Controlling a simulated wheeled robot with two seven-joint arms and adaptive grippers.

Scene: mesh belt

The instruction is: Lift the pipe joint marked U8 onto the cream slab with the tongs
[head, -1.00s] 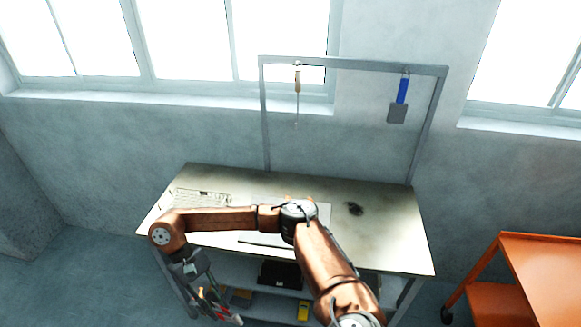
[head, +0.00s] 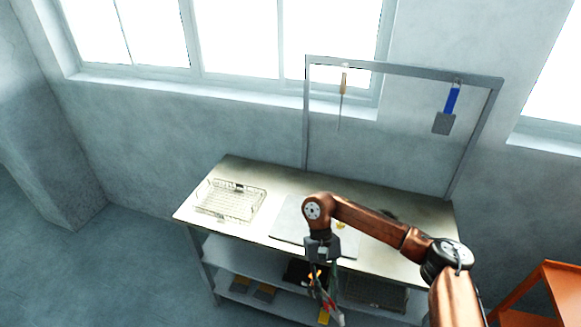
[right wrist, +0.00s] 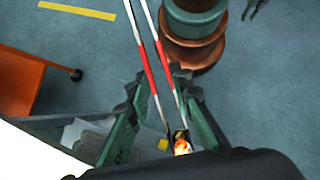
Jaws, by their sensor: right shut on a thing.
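My right gripper (head: 320,272) is shut on the tongs (head: 328,300), in front of the bench. In the right wrist view the tongs (right wrist: 146,62) have two thin metal arms with red bands, spread slightly apart between the green fingers. A small bright orange patch (right wrist: 181,145) shows at their near end; I cannot tell what it is. A flat pale slab (head: 288,222) lies on the bench, partly behind my arm. A small yellow thing (head: 341,225) shows beside my arm; I cannot read any U8 mark. My left gripper is not in view.
A wire mesh tray (head: 230,203) sits on the bench's left end. A dark stain marks the bench top (head: 420,220). A frame with a hanging thin tool (head: 342,84) and a blue-handled scraper (head: 447,108) stands behind. An orange cart (head: 545,290) is at right.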

